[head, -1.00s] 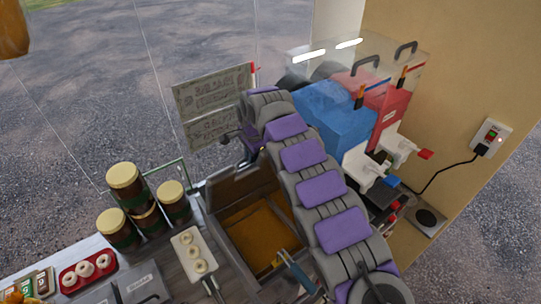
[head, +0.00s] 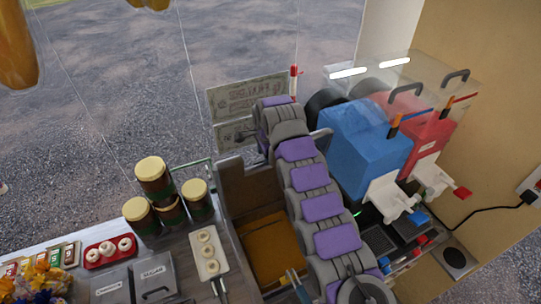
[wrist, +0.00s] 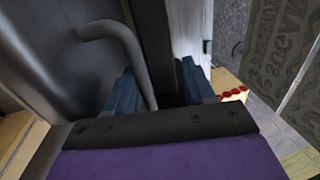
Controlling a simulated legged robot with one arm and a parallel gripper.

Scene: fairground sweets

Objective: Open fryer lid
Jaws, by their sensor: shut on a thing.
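The fryer (head: 275,250) is an open rectangular well of orange-brown oil in the counter. Its lid (head: 240,190) stands raised, close to upright, along the far side of the well, with its brownish inner face showing. In the wrist view a curved grey handle (wrist: 126,42) comes off a dark metal surface, which looks like the lid (wrist: 60,45). My gripper (wrist: 160,92) has its blue fingers around the lower end of this handle and is shut on it. In the head view my arm and the lid hide the gripper.
Left of the fryer are a white tray of pale rings (head: 207,250), stacked jars (head: 153,178) and a red tray (head: 108,250). Blue (head: 365,140) and red machines stand on the right. A sign (head: 246,97) and clear panels are behind.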

